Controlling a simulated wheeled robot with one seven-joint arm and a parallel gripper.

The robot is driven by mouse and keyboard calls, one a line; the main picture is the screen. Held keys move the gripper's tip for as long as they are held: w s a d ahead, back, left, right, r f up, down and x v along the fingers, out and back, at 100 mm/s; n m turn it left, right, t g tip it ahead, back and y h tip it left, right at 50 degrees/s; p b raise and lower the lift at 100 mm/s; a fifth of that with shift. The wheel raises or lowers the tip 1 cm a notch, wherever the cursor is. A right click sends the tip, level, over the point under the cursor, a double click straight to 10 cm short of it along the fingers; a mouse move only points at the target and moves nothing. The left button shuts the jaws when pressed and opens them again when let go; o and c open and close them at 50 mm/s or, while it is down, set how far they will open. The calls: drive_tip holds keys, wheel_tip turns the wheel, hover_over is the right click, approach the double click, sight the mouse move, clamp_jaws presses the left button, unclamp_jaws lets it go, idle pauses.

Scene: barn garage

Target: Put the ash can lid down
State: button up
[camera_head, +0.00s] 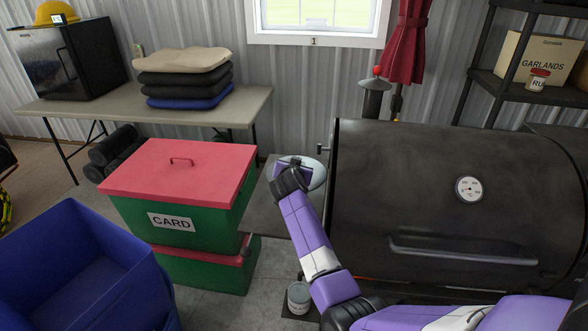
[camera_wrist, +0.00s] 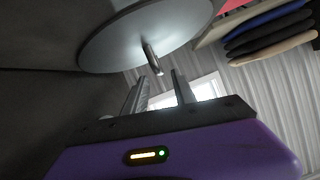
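The ash can lid (camera_head: 313,172) is a pale grey round disc beside the left end of the grill, partly hidden by my gripper (camera_head: 298,170). In the wrist view the lid (camera_wrist: 145,32) fills the upper middle, with a short metal handle (camera_wrist: 153,60) standing out from its face. My gripper (camera_wrist: 159,78) is open there, and the handle's end is at the gap between the fingertips. I cannot tell whether the fingers touch it or whether the lid rests on the shelf. A small grey can (camera_head: 299,298) stands on the floor below.
The large black grill (camera_head: 440,195) fills the right, with a dark side shelf (camera_head: 276,210) at its left. Red-lidded green boxes (camera_head: 180,175) stand stacked left of the shelf. A blue bin (camera_head: 75,262) is at front left. A table (camera_head: 120,105) with cushions (camera_head: 186,78) is behind.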

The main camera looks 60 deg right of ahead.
drive_tip(key=v, duration=0.7)
drive_tip(key=shift+s+a+r, duration=0.1)
drive_tip(key=shift+s+a, duration=0.05)
drive_tip(key=shift+a, duration=0.05)
idle(0.3)
wheel_tip(320, 180, up, 5)
drive_tip(key=w+a+n+t, duration=0.1)
drive_tip(key=w+n+t, duration=0.2)
drive_tip(key=s+a+f+n+t+y, duration=0.1)
drive_tip(key=s+a+n+t+y, duration=0.3)
drive_tip(key=a, duration=0.8)
drive_tip(key=s+a+f+n+t+y, duration=0.15)
drive_tip(key=s+a+n+t, duration=0.35)
drive_tip(key=a, duration=0.7)
drive_tip(key=s+a+n+g+y, duration=0.1)
drive_tip(key=s+a+y, duration=0.1)
drive_tip(key=s+a, duration=0.4)
drive_tip(key=s+a+f+n+g+y, duration=0.1)
drive_tip(key=s+a, duration=0.5)
drive_tip(key=s, duration=0.7)
drive_tip(key=s+a+n+g+y, duration=0.1)
drive_tip(key=s+a+y, duration=0.2)
drive_tip(key=s+a, duration=0.3)
drive_tip(key=s, duration=0.4)
drive_tip(key=shift+f+y, duration=0.2)
drive_tip(key=shift+y, duration=0.15)
